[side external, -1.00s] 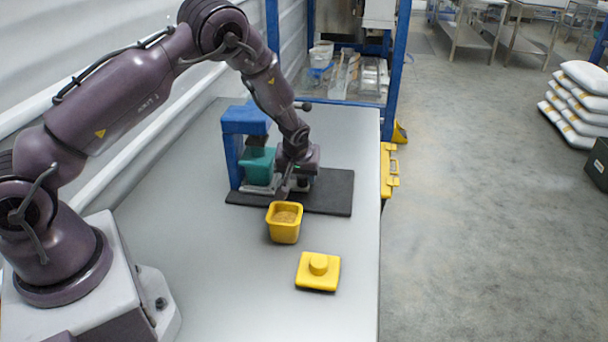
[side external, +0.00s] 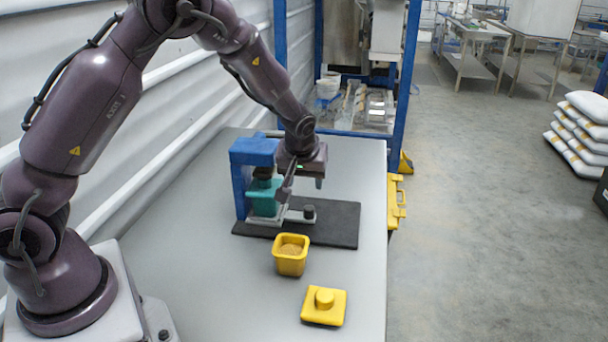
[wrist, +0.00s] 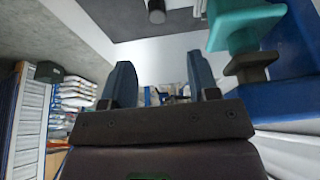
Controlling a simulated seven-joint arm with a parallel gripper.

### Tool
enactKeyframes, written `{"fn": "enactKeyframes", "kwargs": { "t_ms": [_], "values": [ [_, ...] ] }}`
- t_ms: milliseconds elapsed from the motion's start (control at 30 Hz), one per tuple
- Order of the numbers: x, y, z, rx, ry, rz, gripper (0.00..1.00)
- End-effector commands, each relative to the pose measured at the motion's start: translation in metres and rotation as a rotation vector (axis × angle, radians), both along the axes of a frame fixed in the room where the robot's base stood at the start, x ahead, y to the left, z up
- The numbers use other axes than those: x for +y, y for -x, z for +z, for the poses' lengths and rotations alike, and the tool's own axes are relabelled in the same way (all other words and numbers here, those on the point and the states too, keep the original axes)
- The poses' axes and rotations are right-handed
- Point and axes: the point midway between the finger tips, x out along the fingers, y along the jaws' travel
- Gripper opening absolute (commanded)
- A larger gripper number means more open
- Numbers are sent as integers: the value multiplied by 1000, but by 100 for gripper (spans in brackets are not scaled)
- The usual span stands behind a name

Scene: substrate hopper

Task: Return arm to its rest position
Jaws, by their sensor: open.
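My gripper (side external: 302,187) hangs above the black mat beside the hopper, its two fingers apart and nothing between them. In the wrist view its fingers (wrist: 160,78) also stand apart and empty. The blue hopper stand (side external: 253,152) holds a teal hopper (side external: 264,203), which is partly hidden behind my gripper. A grey slide plate with a dark knob (side external: 309,212) lies at the hopper's foot, below my gripper and apart from it. The wrist view shows the teal hopper (wrist: 245,24) at upper right and a dark knob (wrist: 156,12) at the top.
A yellow pot (side external: 290,262) with brown substrate inside stands open in front of the black mat (side external: 335,226). A yellow lid (side external: 324,306) with a round knob lies nearer on the white table (side external: 215,280). A blue rack (side external: 402,90) stands beyond the table.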

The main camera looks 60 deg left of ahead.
Motion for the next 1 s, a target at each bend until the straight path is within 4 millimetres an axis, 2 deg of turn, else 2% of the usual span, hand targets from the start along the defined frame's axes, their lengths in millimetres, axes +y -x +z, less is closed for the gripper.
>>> {"fn": "enactKeyframes", "kwargs": {
  "t_ms": [167, 600, 667, 733, 867, 1000],
  "values": [
    [-3, 3, 11, 0, 0, 1, 55],
    [-3, 8, 9, 40, -13, -49, 55],
    [-4, 19, 3, 101, -17, -91, 55],
    [-14, 40, 2, 185, -1, -165, 55],
    [-31, 68, 25, 245, 48, -283, 55],
    [-49, 98, 58, 264, 97, -406, 55]
  ]
}}
